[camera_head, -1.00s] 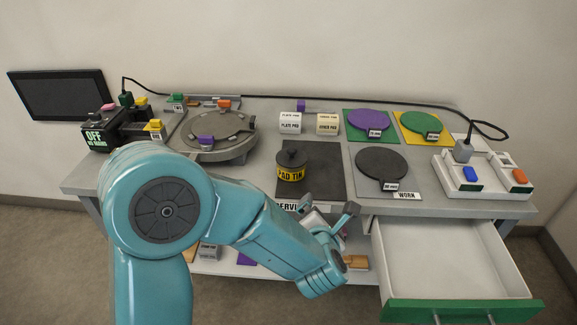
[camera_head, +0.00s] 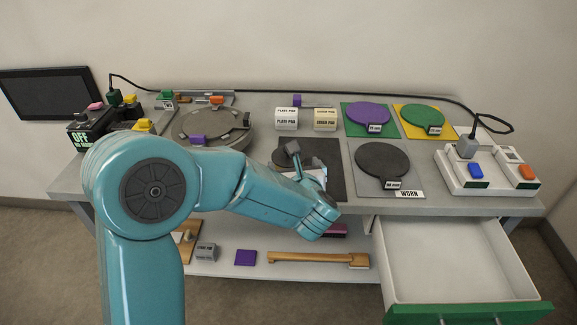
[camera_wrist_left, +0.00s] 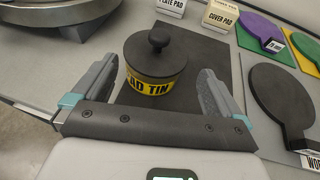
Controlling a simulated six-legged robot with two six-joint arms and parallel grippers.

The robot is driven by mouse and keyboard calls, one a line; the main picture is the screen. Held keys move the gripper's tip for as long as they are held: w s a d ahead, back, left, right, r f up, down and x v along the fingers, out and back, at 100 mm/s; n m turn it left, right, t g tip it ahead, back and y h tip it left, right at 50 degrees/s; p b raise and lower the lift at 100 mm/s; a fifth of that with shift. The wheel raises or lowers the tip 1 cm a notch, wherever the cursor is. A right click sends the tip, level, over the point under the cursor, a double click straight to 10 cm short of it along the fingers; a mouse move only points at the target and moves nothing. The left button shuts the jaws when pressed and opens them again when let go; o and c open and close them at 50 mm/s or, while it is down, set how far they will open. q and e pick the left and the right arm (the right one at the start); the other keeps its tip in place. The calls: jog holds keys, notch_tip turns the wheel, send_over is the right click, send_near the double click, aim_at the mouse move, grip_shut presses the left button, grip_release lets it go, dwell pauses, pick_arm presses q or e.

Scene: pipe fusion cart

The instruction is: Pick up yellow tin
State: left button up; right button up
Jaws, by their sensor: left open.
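The yellow tin (camera_wrist_left: 152,86) has a black lid with a round knob and a yellow band lettered "PAD TIN". It stands upright on a dark mat (camera_wrist_left: 124,93) in the left wrist view. My left gripper (camera_wrist_left: 157,75) is open, with one finger on each side of the tin's near part. I cannot tell whether either finger touches it. In the head view my left gripper (camera_head: 306,165) is over the dark mat and hides most or all of the tin. My right gripper is not in view.
White and cream pad boxes (camera_head: 286,119) stand behind the mat. A black paddle (camera_head: 382,161) lies to its right, and a round grey turntable (camera_head: 213,127) is to its left. A drawer (camera_head: 455,265) stands open at the front right. A lower shelf holds several items.

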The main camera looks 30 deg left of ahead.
aim_at(289, 160)
pick_arm(q)
jog(key=p+x, duration=0.1)
jog(key=x, duration=0.5)
jog(key=shift+s+a+r, duration=0.15)
jog(key=shift+a, duration=0.05)
jog(key=shift+s+r, duration=0.1)
jog(key=c, duration=0.8)
